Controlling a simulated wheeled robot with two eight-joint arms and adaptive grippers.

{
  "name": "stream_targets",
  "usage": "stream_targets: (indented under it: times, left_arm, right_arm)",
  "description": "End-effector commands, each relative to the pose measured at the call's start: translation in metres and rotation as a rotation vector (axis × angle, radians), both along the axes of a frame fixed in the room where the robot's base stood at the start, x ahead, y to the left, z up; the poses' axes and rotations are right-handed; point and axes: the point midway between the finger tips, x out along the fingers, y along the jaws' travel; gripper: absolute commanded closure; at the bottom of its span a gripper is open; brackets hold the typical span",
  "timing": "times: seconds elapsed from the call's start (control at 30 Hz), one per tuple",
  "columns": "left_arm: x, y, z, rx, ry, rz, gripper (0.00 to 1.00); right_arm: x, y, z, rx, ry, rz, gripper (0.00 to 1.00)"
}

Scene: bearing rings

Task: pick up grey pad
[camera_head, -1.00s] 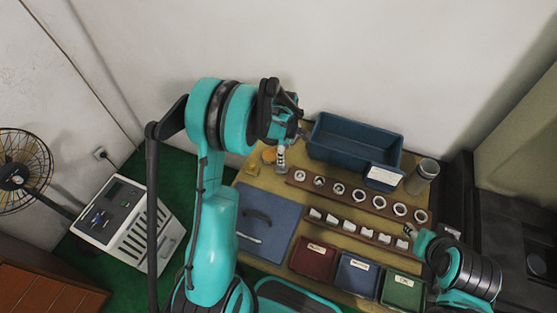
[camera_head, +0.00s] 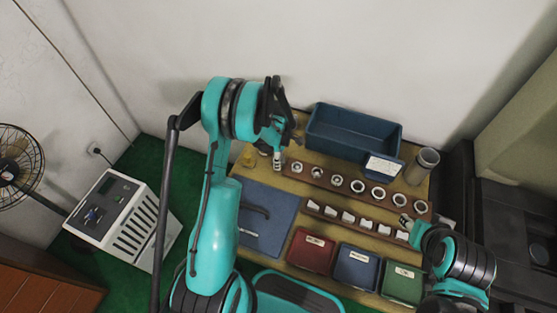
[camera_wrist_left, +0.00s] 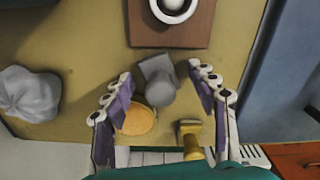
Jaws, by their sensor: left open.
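In the left wrist view a grey square piece with a rounded grey cylinder (camera_wrist_left: 158,80) stands on the tabletop, ahead of and between my fingertips. It is the nearest grey thing to my left gripper (camera_wrist_left: 163,86); I cannot tell for sure that it is the pad. A crumpled light-grey lump (camera_wrist_left: 30,92) lies at the left. My left gripper is open and empty, with an orange round disc (camera_wrist_left: 135,120) and a yellow knobbed piece (camera_wrist_left: 190,135) below it. In the head view my left gripper (camera_head: 278,140) hides part of this corner. My right gripper (camera_head: 408,222) is by the right end of the racks.
A wooden rack with several rings (camera_head: 338,181) and a row of white pieces (camera_head: 347,217) lie mid-table. A blue bin (camera_head: 355,131) stands behind. Red (camera_head: 310,250), blue (camera_head: 355,266) and green (camera_head: 402,284) trays are in front. A blue mat (camera_head: 265,225) lies left.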

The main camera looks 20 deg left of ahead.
Motion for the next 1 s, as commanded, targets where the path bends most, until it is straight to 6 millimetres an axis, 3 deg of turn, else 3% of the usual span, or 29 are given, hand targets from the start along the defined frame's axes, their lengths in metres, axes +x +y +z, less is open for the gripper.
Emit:
stream_targets:
  times: [0.03, 0.2, 0.27, 0.67, 0.93, 1.0]
  left_arm:
    - [0.000, 0.000, 0.001, 0.000, 0.000, 0.000, 0.42]
    - [0.000, 0.000, 0.001, 0.000, 0.000, 0.000, 0.87]
    - [0.000, 0.000, 0.001, 0.000, 0.000, 0.000, 0.99]
    - [0.000, 0.000, 0.006, 0.000, 0.000, 0.000, 1.00]
    - [0.000, 0.000, 0.045, 0.000, 0.000, 0.000, 1.00]
    - [-0.002, -0.015, 0.053, 0.000, 0.000, -0.005, 1.00]
  right_arm:
    - [0.000, 0.000, 0.000, 0.000, 0.000, 0.000, 0.60]
    - [0.000, 0.000, 0.000, 0.000, 0.000, 0.000, 0.60]
    - [0.000, 0.000, 0.000, 0.000, 0.000, 0.000, 0.60]
    - [0.000, 0.000, 0.003, 0.000, 0.000, 0.000, 0.60]
    - [0.000, 0.000, 0.019, 0.000, 0.000, 0.000, 0.60]
    - [0.000, 0.000, 0.023, 0.000, 0.000, 0.000, 0.60]
